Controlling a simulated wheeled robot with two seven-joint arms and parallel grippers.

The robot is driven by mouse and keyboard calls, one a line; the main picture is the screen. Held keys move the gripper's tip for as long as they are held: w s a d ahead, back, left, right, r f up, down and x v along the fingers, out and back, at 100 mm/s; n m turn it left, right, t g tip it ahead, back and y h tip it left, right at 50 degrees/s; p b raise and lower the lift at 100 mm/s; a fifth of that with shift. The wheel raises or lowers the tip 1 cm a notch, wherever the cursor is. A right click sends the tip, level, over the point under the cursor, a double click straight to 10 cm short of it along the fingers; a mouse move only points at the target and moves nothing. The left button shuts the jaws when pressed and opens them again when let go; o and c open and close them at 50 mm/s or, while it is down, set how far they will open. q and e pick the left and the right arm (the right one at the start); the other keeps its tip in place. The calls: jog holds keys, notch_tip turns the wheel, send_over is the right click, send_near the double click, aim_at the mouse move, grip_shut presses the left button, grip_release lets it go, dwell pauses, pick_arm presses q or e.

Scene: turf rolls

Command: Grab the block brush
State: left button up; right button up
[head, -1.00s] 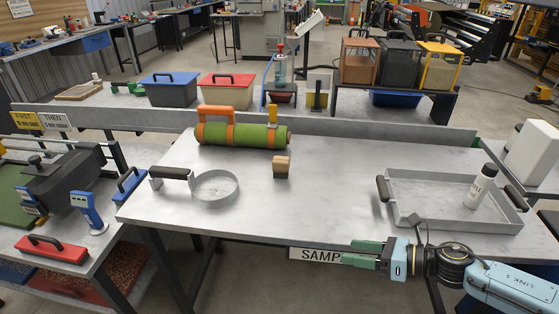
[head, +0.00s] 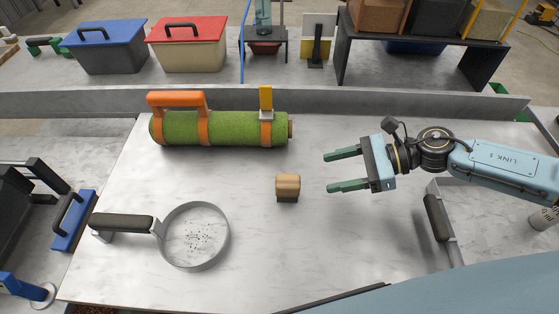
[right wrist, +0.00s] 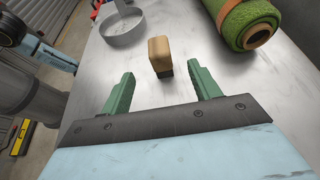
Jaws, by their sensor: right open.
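The block brush (head: 288,187) is a small wooden block with a dark underside, standing on the middle of the grey table (head: 340,245). It also shows in the right wrist view (right wrist: 160,56), ahead of and between the fingers. My right gripper (head: 343,171) is open and empty, with its green fingers pointing left, a short way right of the brush and not touching it. Its two fingers also show in the right wrist view (right wrist: 162,90). My left gripper is not in view.
A green turf roll (head: 230,128) with orange straps and handle lies behind the brush. A round sieve (head: 227,240) with a dark handle is at front left. The table around the brush is clear.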

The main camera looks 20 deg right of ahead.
aim_at(290, 180)
jog(key=x, duration=0.2)
jog(key=p+x, duration=0.1)
jog(key=x, duration=0.4)
jog(key=shift+s+a+r, duration=0.1)
jog(key=shift+s+r, duration=0.15)
jog(key=shift+w+a+f, duration=0.15)
jog(key=shift+a+f, duration=0.1)
jog(key=shift+a, duration=0.25)
jog(key=shift+w+a+p, duration=0.15)
jog(key=shift+a+p, duration=0.2)
jog(key=shift+p, duration=0.05)
jog(key=x, duration=0.4)
jog(key=shift+w+a+p, duration=0.1)
jog(key=shift+w+p, duration=0.1)
jog(key=shift+p, duration=0.2)
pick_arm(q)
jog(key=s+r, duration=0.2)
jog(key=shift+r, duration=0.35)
pick_arm(e)
jog(key=shift+f, duration=0.1)
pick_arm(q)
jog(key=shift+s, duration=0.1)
pick_arm(e)
jog(key=shift+c, duration=0.3)
jog(key=c, duration=0.9)
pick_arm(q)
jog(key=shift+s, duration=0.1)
pick_arm(e)
jog(key=shift+c, duration=0.7)
